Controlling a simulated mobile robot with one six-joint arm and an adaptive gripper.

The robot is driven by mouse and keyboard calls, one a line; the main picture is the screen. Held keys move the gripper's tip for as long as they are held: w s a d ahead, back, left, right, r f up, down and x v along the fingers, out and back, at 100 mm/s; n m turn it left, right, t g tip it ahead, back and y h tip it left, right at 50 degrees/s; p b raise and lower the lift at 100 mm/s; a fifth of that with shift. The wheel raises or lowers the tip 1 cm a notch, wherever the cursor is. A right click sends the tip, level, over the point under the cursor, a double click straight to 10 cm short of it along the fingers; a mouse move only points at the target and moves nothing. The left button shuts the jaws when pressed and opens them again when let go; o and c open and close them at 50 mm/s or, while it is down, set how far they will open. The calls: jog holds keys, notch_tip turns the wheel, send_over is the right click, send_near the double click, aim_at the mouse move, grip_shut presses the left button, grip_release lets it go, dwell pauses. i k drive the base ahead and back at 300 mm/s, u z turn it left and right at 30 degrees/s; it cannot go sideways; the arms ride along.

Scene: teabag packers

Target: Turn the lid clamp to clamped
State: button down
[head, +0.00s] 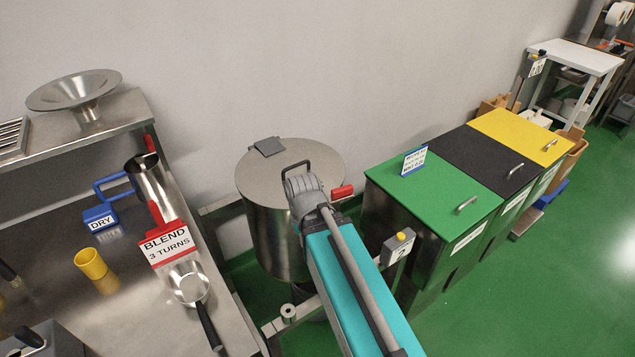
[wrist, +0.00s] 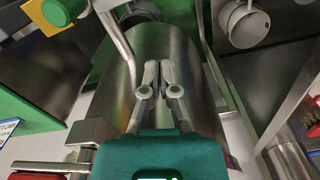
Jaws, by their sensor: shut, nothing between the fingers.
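The steel drum (head: 270,230) stands against the wall with a round flat lid (head: 262,178) on it. A black loop handle (head: 288,163) is on the lid. A red grip (head: 342,191), which looks like the lid clamp's lever, sticks out at the right of the drum's rim. A red grip on a metal bar (wrist: 40,174) also shows at the lower left of the wrist view. My gripper (wrist: 155,70) is shut and empty in front of the drum's curved steel side (wrist: 185,50). In the head view my arm hides the fingers. I cannot tell whether they touch the drum.
A steel bench (head: 130,300) at the left holds a yellow cup (head: 91,263), a BLEND sign (head: 166,240) and a ladle (head: 190,288). Green (head: 435,195), black (head: 470,155) and yellow (head: 520,135) lidded bins stand at the right. Green floor at the right is clear.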

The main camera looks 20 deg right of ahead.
aim_at(344, 192)
jog(key=k, duration=1.3)
jog(key=z, duration=0.55)
jog(key=i, duration=1.05)
jog(key=z, duration=0.1)
